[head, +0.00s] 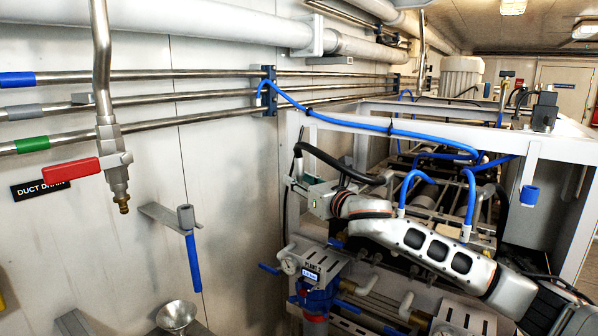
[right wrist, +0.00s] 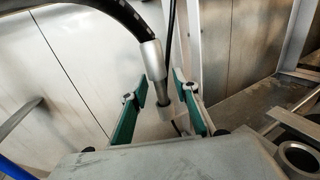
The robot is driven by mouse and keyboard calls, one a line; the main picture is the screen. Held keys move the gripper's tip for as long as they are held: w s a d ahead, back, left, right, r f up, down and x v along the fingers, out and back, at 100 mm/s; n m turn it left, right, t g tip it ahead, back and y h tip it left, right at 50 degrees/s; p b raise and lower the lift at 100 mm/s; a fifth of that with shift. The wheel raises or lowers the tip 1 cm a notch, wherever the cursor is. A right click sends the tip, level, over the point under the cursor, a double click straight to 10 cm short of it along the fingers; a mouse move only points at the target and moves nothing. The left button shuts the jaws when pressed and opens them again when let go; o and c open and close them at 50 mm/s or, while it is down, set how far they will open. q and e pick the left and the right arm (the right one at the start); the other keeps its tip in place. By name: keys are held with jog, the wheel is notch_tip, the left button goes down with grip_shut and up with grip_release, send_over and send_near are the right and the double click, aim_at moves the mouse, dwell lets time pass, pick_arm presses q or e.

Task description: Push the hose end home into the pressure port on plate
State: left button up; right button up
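The black hose (head: 340,166) arcs over my right wrist, and its end (head: 298,166) points down. In the right wrist view the hose end (right wrist: 152,62) has a silver sleeve and a thinner stem. My right gripper (head: 296,186) is at the left edge of the white frame. In the right wrist view its green-padded fingers (right wrist: 160,88) stand apart on either side of the stem, with a visible gap. A small pale block shows below the stem between the fingers; I cannot tell whether they touch. I cannot make out the pressure port or its plate. My left gripper is not in view.
The white frame (head: 440,140) with blue hoses stands around my right arm. A metal funnel (head: 176,316) is at lower left.

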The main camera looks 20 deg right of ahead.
grip_shut()
jog(key=shift+r, duration=0.1)
notch_tip(320, 180, up, 10)
jog(key=shift+f, duration=0.1)
dwell(0.7)
dwell(0.5)
jog(key=shift+s+d+m+h, duration=0.3)
jog(key=shift+s+d, duration=0.05)
jog(key=shift+d, duration=0.15)
jog(key=s+d+f+m+h, duration=0.1)
jog(key=s+d+m+h, duration=0.4)
jog(key=d, duration=0.5)
jog(key=shift+s+d+f+m+h, duration=0.35)
jog(key=shift+s+h, duration=0.8)
jog(key=shift+h, duration=0.65)
jog(key=shift+s, duration=0.1)
